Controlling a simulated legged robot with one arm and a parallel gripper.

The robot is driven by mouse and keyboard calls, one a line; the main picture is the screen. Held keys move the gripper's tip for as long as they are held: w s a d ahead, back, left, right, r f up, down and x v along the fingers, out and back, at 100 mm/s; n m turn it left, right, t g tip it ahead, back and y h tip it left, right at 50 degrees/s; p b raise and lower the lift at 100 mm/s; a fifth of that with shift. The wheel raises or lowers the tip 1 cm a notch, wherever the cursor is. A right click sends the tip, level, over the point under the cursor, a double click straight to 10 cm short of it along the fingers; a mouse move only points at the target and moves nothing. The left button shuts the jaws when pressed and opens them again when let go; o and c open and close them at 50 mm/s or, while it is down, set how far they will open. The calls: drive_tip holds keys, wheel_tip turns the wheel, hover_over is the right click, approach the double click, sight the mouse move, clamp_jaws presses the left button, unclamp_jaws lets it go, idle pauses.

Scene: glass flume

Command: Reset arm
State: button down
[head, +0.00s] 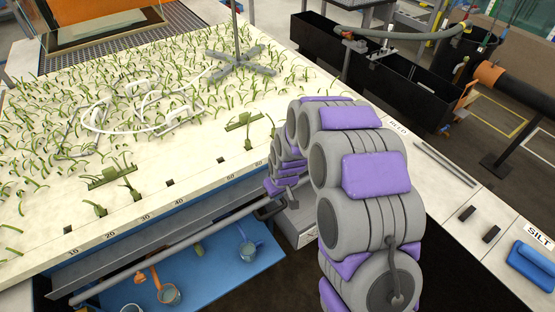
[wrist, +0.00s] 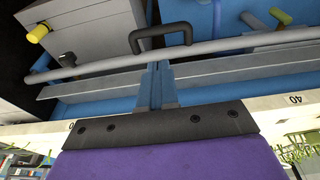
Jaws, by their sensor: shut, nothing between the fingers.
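My arm rises at the right of the head view in grey rounded links with purple pads. It is folded, and its far end with my gripper (head: 273,186) hangs low beside the near edge of the pale planted bed (head: 150,207). In the wrist view my gripper (wrist: 160,124) shows as a dark bolted bar on a purple body across the bottom. It is shut with nothing held. Its fingertips are not clearly seen in the head view, where the arm links partly hide it.
A grey rail (head: 180,243) runs along the bed's front. A grey box with a dark handle (wrist: 160,36) is close to my gripper. A black trough (head: 400,75) and a blue case (head: 533,265) are at the right.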

drive_tip(key=shift+d, duration=0.1)
drive_tip(key=s+d+r+m+g+b, duration=0.1)
drive_tip(key=s+d+r+m+b, duration=0.1)
drive_tip(key=s+d+r, duration=0.4)
drive_tip(key=s+d+r+m+g+b, duration=0.1)
drive_tip(key=s+d+r+b, duration=0.2)
drive_tip(key=s+r, duration=0.45)
drive_tip(key=s+d+m+g+b, duration=0.1)
drive_tip(key=s+d+m+b, duration=0.1)
drive_tip(key=s, duration=0.9)
drive_tip(key=s+d+r+m+h+b, duration=0.1)
drive_tip(key=s+d, duration=0.3)
drive_tip(key=s, duration=0.8)
drive_tip(key=shift+r+m+g+b, duration=0.15)
drive_tip(key=shift+m+g+b, duration=0.25)
